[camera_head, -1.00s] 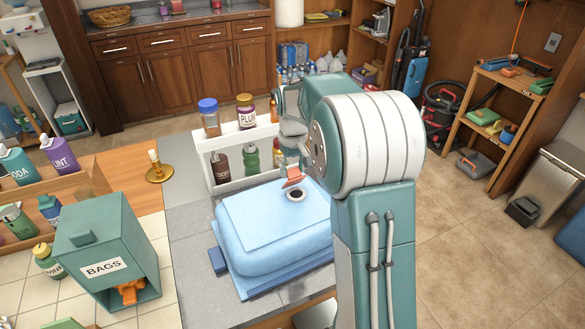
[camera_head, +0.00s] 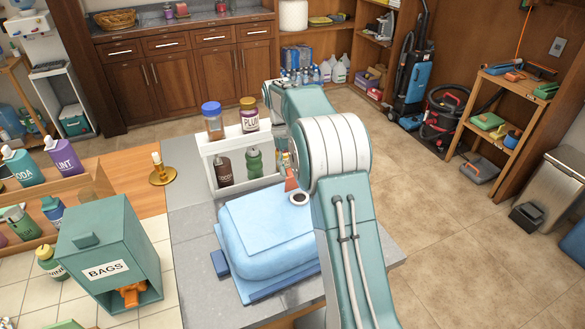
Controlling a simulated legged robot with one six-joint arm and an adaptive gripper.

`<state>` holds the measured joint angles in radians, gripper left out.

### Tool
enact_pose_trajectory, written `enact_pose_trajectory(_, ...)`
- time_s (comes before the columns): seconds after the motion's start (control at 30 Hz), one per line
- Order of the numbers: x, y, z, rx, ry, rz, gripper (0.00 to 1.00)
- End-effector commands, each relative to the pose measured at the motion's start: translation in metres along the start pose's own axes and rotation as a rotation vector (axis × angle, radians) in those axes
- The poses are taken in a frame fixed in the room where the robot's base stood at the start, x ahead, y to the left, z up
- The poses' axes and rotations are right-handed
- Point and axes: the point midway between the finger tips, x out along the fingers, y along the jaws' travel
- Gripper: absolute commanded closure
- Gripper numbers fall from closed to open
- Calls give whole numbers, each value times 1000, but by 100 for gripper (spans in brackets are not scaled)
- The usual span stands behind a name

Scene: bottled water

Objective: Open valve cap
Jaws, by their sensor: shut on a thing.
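A light-blue, pillow-shaped container (camera_head: 262,245) lies on the grey counter. A round valve opening (camera_head: 299,198) with a pale rim and dark centre is at its upper right. A small orange-red piece (camera_head: 290,183), which looks like the valve cap, stands just above and left of that opening. My gripper (camera_head: 287,166) is mostly hidden behind my large white-and-teal arm joint. The little that shows is at the orange-red piece, and it is shut on it. The fingers and the exact contact are hidden.
A white rack (camera_head: 212,170) with several bottles stands close behind the container. A teal BAGS box (camera_head: 115,240) is at the left. A brass candle holder (camera_head: 161,170) stands on the wooden surface. A grey counter edge lies at the right, with open floor beyond.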

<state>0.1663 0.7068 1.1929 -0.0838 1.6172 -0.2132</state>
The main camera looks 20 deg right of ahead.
Motion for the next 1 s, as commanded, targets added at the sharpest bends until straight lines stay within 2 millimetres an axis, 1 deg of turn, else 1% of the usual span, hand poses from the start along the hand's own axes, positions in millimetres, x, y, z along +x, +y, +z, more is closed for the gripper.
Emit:
enact_pose_trajectory(0.3, 0, 0, 0, 0, -7, 0, 91)
enact_pose_trajectory(0.33, 0, 0, 0, 0, -7, 0, 35)
enact_pose_trajectory(0.4, 0, 0, 0, 0, -7, 0, 9)
enact_pose_trajectory(0.83, -1, 0, 0, 0, -5, 0, 9)
enact_pose_trajectory(0.93, -8, 0, -1, 0, -4, 1, 9)
enact_pose_trajectory(1.0, -17, 0, -2, 0, -3, 1, 9)
